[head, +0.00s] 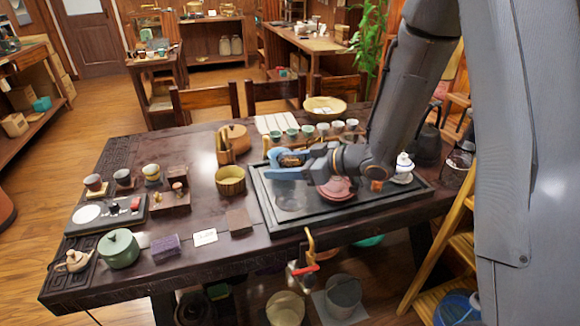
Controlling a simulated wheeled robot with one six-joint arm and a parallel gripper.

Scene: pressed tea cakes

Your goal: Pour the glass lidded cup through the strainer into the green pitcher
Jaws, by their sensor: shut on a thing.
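My gripper (284,166), with light blue fingers, is over the back left part of the dark tea tray (262,205). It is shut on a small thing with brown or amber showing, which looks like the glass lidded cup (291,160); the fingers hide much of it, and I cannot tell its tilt. A faint, clear round thing (288,203) is on the tray in front of the gripper. I cannot make out the strainer or the green pitcher; the gripper and arm hide part of the tray.
A reddish-brown round piece (337,189) is under my arm on the tray. A white lidded vessel (404,163) stands at the tray's right. Several small cups (306,131) line the back. A wooden bowl (230,181) is left of the tray; a green lidded pot (118,248) is front left.

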